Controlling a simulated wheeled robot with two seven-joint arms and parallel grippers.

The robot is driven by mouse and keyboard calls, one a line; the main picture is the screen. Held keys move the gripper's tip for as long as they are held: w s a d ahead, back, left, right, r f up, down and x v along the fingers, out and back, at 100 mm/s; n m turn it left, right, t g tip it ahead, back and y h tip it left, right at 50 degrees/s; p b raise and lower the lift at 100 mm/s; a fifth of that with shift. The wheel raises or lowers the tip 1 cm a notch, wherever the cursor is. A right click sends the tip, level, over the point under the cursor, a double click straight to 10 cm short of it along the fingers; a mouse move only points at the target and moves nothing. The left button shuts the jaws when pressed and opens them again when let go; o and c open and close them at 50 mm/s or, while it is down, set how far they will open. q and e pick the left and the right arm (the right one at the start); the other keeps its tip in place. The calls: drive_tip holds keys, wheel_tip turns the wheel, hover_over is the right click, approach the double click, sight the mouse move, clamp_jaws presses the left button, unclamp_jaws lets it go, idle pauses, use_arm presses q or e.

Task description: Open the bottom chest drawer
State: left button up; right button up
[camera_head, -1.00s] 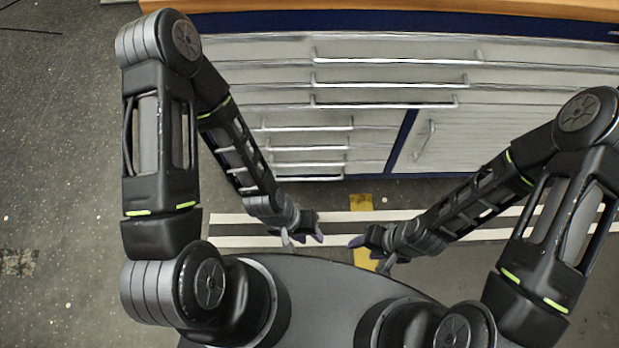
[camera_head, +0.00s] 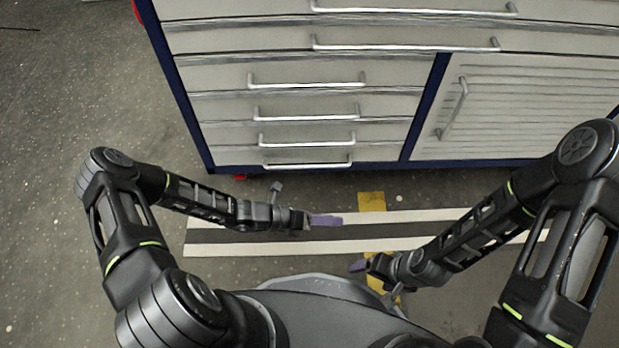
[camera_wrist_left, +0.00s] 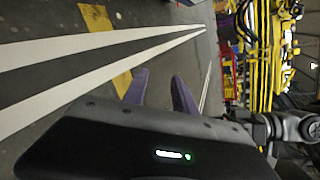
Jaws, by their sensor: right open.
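The grey chest (camera_head: 300,70) with dark blue edges stands ahead in the head view. Its bottom drawer (camera_head: 230,155) is in the left column and looks shut, with a thin bar handle (camera_head: 308,165). My left gripper (camera_head: 338,220) is in front of the chest, apart from the handle, pointing right. Its two purple fingers show spread and empty in the left wrist view (camera_wrist_left: 158,76). My right gripper (camera_head: 366,268) is open and empty, lower and further right, close to my base. The handle does not show in the left wrist view.
Several other drawer handles (camera_head: 307,139) sit above the bottom one. A cabinet door (camera_head: 510,110) is at the right. The floor before the chest is clear, with white stripes (camera_head: 225,249) and a yellow mark (camera_head: 371,201). Yellow racks (camera_wrist_left: 262,45) show in the wrist view.

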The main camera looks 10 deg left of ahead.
use_arm(q)
drive_tip(key=w+a+n+t+y, duration=0.1)
drive_tip(key=w+a+n+t, duration=0.55)
drive_tip(key=n, duration=0.35)
drive_tip(key=n+t+y, duration=0.3)
drive_tip(key=n, duration=0.3)
approach(309, 167)
drive_tip(key=w, duration=0.3)
drive_tip(key=shift+s+d+f, duration=0.2)
drive_tip(key=shift+d+f, duration=0.1)
drive_tip(key=shift+d, duration=0.1)
use_arm(e)
drive_tip(key=shift+w+d+r, duration=0.1)
drive_tip(key=shift+w+d, duration=0.15)
drive_tip(key=shift+w, duration=0.15)
use_arm(q)
drive_tip(key=shift+d, duration=0.1)
drive_tip(key=b+x, duration=0.2)
drive_tip(key=x, duration=0.5)
drive_tip(key=shift+w+d+f, duration=0.2)
drive_tip(key=shift+w+d, duration=0.05)
use_arm(e)
drive_tip(key=f, duration=0.2)
drive_tip(key=shift+w+f, duration=0.2)
drive_tip(key=shift+f, duration=0.1)
use_arm(q)
drive_tip(key=shift+c, duration=0.5)
clamp_jaws()
